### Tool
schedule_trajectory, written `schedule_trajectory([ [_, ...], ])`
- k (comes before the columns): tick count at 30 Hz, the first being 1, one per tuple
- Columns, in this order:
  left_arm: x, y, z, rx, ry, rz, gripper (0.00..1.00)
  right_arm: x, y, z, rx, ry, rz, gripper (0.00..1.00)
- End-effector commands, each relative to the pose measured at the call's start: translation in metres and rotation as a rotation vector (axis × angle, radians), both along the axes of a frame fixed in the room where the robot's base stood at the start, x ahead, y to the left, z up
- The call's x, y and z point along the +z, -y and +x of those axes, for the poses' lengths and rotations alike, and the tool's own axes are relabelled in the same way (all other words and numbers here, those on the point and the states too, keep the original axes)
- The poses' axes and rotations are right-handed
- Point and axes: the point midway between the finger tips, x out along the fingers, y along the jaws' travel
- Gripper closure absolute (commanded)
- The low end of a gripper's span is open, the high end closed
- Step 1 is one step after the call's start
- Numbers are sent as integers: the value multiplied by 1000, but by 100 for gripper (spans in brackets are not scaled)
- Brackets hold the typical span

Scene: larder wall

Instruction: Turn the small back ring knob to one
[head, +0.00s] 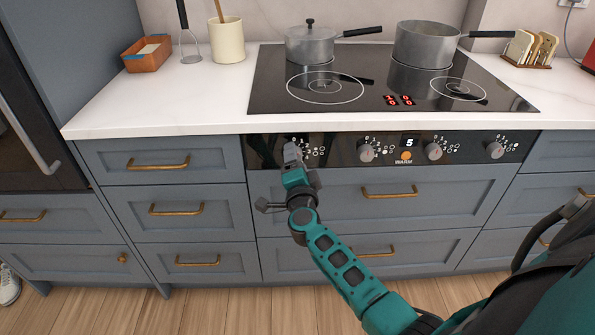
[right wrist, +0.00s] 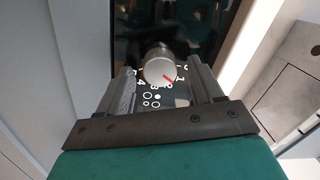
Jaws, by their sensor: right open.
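My right gripper (head: 293,157) is at the leftmost knob of the black control panel (head: 340,150). In the right wrist view that knob (right wrist: 157,64), round and grey with a red pointer line, sits between the tips of the open fingers (right wrist: 160,76). Its pointer is around the 1 and 2 marks; I cannot tell exactly where. White digits and a small ring diagram (right wrist: 152,99) are printed by it. In the head view my gripper mostly hides this knob. My left gripper is not in view.
Three more knobs (head: 366,152) (head: 433,151) (head: 495,150) and a display reading 5 (head: 409,142) are to the right. A lidded pot (head: 310,45) and a saucepan (head: 425,45) stand at the back of the black hob (head: 375,105). Drawer handles (head: 390,191) stick out below.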

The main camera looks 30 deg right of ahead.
Motion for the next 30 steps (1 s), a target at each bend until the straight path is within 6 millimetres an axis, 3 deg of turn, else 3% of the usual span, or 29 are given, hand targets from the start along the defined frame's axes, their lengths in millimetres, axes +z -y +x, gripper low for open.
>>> schedule_trajectory([
  [18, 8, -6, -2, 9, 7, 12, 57, -5, -53, -99, 1, -3, 2, 34],
  [30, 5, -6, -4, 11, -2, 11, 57, -5, -60, -112, 0, 0, 1, 34],
])
